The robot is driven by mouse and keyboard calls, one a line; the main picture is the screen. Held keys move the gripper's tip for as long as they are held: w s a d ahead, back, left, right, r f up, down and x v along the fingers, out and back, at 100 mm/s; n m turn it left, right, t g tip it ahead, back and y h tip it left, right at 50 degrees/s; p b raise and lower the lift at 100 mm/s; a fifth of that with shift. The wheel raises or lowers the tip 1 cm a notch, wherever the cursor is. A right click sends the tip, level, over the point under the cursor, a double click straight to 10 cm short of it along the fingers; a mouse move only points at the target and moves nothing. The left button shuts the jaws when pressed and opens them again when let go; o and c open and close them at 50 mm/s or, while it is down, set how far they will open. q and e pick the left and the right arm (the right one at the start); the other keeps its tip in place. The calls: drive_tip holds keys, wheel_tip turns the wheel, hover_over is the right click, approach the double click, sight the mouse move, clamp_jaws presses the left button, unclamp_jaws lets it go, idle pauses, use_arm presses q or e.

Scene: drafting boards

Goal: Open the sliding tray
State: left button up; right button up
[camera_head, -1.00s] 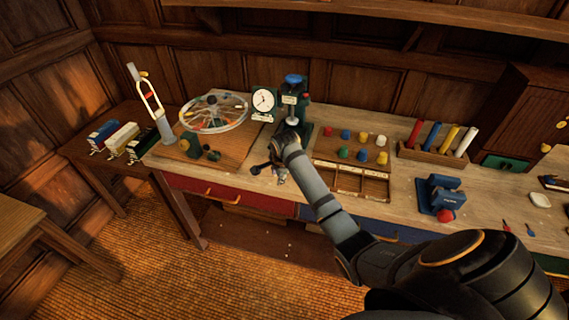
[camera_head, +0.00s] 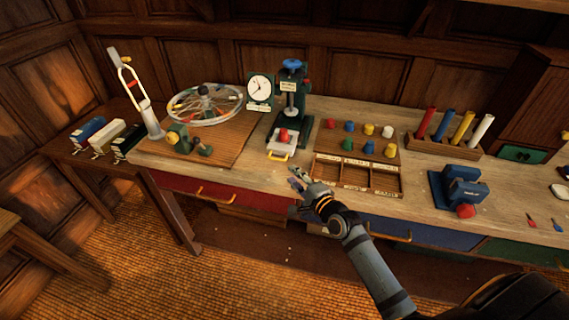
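The sliding tray (camera_head: 281,151) is a small pale tray with a yellow handle (camera_head: 278,156) at its front. It sits at the foot of a dark green press (camera_head: 291,107) with a blue top, and a red piece (camera_head: 284,135) is on it. My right gripper (camera_head: 295,176) is in front and to the right of the tray, near the bench's front edge, apart from the handle. Its fingers are small and dark, and I cannot tell how far apart they are. My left gripper is out of view.
A divided wooden box (camera_head: 357,178) with several coloured pegs behind it stands just right of my gripper. A wooden board (camera_head: 199,142) with a wheel (camera_head: 205,104) is on the left. A blue device (camera_head: 459,188) stands further right. Drawers with yellow handles line the bench front.

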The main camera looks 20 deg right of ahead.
sight(278, 170)
drive_tip(key=shift+b+x, duration=0.3)
drive_tip(key=shift+x, duration=0.9)
drive_tip(key=x, duration=0.7)
drive_tip(key=shift+b, duration=0.4)
drive_tip(key=shift+w+a+f, duration=0.1)
drive_tip(key=shift+w, duration=0.4)
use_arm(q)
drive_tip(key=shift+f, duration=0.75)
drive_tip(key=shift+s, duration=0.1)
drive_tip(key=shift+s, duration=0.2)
use_arm(e)
clamp_jaws()
